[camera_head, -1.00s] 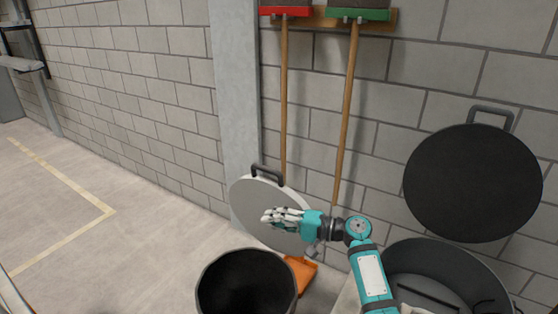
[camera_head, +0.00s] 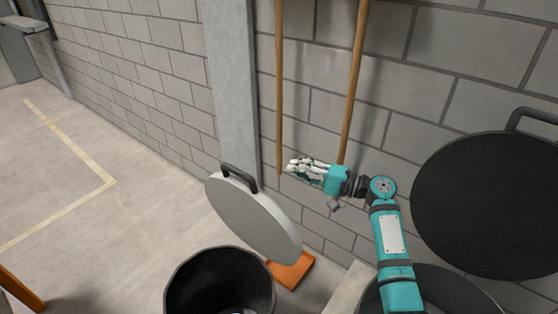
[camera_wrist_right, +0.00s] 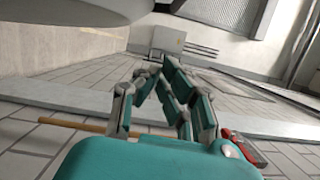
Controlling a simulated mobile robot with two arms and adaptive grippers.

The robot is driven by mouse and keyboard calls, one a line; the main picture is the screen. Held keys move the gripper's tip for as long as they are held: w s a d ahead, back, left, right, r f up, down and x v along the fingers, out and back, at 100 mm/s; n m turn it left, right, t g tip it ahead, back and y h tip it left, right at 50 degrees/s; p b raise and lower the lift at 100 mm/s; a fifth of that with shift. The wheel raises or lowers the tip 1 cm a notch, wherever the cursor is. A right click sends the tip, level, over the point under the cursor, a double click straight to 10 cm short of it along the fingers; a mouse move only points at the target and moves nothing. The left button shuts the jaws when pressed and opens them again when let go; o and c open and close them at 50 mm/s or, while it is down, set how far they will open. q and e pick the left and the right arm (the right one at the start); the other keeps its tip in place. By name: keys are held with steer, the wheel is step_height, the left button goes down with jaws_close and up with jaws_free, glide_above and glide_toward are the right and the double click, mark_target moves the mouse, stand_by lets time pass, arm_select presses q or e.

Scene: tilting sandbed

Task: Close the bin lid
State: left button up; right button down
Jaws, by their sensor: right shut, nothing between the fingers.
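A dark bin (camera_head: 220,285) stands open at the bottom middle of the head view. Its round grey lid (camera_head: 250,220) with a dark handle (camera_head: 238,177) stands tilted up behind it. My right gripper (camera_head: 290,168) is shut and empty, to the right of the lid's upper edge and in front of the wall, with fingers pointing left. I cannot tell its exact gap to the lid. In the right wrist view the gripper (camera_wrist_right: 158,75) shows with its fingers close together, and a large grey rounded shape, probably the lid (camera_wrist_right: 65,25), fills the upper left. My left gripper is not in view.
A second bin (camera_head: 450,285) with an open black lid (camera_head: 490,205) stands at the right, partly behind my right arm. Two wooden handles (camera_head: 281,90) hang against the block wall (camera_head: 440,100). An orange piece (camera_head: 292,270) lies behind the first bin.

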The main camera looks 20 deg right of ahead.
steer(key=w+a+p, duration=0.1)
steer(key=a, duration=0.2)
steer(key=w+a+p, duration=0.1)
steer(key=a, duration=0.3)
steer(key=w+a, duration=0.2)
steer(key=a, duration=0.1)
steer(key=shift+a+r+p, duration=0.25)
steer(key=shift+r+p, duration=0.15)
steer(key=shift+s+a, duration=0.1)
steer(key=shift+a, duration=0.05)
steer(key=shift+f, duration=0.1)
